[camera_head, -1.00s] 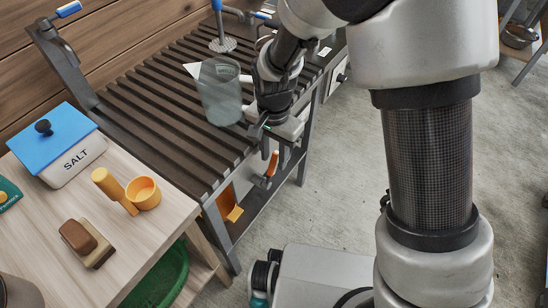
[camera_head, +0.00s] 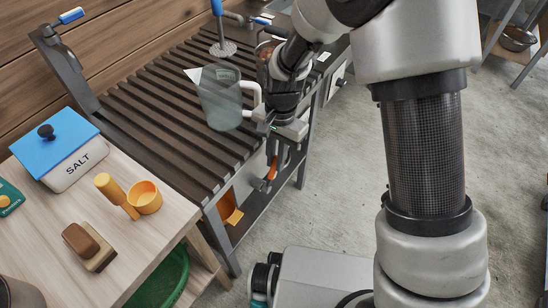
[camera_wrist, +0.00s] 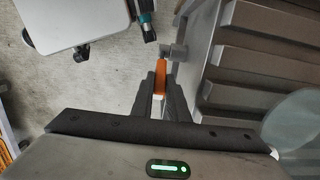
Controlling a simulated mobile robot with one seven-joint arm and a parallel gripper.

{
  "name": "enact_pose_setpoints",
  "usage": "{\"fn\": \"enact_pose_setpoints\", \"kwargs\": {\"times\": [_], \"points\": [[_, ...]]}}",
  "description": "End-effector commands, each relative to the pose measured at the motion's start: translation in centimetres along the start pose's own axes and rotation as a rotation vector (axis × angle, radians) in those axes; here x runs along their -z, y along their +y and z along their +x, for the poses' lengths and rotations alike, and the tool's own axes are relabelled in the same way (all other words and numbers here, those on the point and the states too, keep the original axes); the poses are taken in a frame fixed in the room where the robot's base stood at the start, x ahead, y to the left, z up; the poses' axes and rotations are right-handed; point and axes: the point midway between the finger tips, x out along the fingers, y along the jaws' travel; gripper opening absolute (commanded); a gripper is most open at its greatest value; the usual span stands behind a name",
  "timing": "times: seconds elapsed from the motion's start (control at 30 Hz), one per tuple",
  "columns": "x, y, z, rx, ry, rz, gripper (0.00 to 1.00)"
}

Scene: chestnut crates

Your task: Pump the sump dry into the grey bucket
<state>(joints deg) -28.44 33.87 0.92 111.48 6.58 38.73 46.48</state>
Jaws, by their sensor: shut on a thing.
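My gripper (camera_wrist: 160,88) points down beside the slatted bench's front side. Its fingers are shut on an orange handle (camera_wrist: 160,75), which also shows below my wrist in the head view (camera_head: 272,165). The handle joins a grey fitting (camera_wrist: 174,51) at the bench side. My arm and wrist partly hide this spot in the head view. I cannot make out a sump or a grey bucket for certain in either view.
A translucent jug (camera_head: 221,100) stands on the slatted bench (camera_head: 170,125), close to my wrist. A wooden table (camera_head: 140,235) at the left holds a blue-lidded salt box (camera_head: 75,165), a yellow scoop (camera_head: 145,197) and a brush (camera_head: 88,246). Concrete floor (camera_head: 330,215) is open at the right.

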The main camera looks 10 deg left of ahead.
Motion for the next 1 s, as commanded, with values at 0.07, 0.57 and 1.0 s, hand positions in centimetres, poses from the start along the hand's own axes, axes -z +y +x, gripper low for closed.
{"fn": "enact_pose_setpoints", "kwargs": {"times": [0.07,0.57,1.0], "points": [[1.0,0.2,0.0,-0.001,-0.081,0.010,0.00],[2.5,0.1,1.3,0.003,-0.289,-0.002,0.00],[2.5,0.0,1.3,0.003,-0.288,-0.002,0.33]]}}
